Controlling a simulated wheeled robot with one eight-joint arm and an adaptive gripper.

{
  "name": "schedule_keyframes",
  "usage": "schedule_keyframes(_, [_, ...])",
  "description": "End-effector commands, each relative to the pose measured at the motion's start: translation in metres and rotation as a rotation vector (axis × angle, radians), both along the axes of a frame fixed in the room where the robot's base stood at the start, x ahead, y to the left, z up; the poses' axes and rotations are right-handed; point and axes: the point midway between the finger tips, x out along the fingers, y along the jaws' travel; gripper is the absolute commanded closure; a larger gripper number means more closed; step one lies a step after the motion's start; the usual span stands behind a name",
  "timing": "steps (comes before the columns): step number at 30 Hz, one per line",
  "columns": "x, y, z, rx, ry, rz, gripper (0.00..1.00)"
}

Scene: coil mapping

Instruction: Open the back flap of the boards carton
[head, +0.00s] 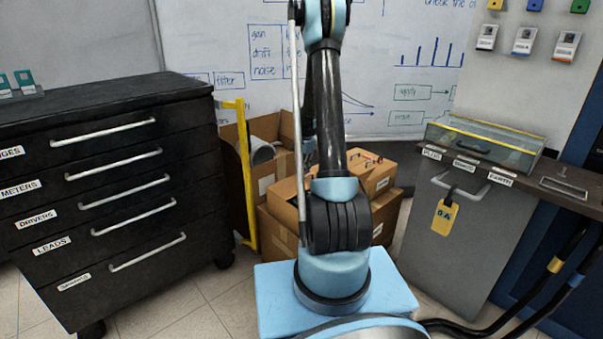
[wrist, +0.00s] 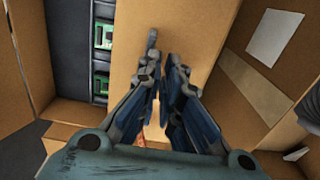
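In the wrist view, green circuit boards (wrist: 103,34) sit in dark slots inside a cardboard carton, left of a broad cardboard panel (wrist: 128,22). I take this to be the boards carton; I cannot tell whether the panel is its back flap. My gripper (wrist: 163,58) is over the panel, its two fingers close together with a narrow gap. I cannot tell whether they touch or pinch the cardboard. In the head view, brown cartons (head: 282,234) stand on the floor behind my arm. My arm hides part of them, and my gripper is not clearly visible there.
An open carton (head: 228,138) with a grey cylinder (head: 262,152) stands behind left, beside a yellow upright bar (head: 245,180). A taped closed carton (head: 378,181) lies right of my arm. A black drawer cabinet (head: 130,210) is left, a grey cabinet (head: 455,235) right.

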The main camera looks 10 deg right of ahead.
Motion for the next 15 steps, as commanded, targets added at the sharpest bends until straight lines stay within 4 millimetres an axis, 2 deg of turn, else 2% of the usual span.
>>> schedule_keyframes(2, [-0.0013, -0.0057, 0.0003, -0.002, 0.000, -0.007, 0.72])
schedule_keyframes(15, [-0.0019, -0.0088, 0.0059, -0.004, 0.000, -0.010, 0.72])
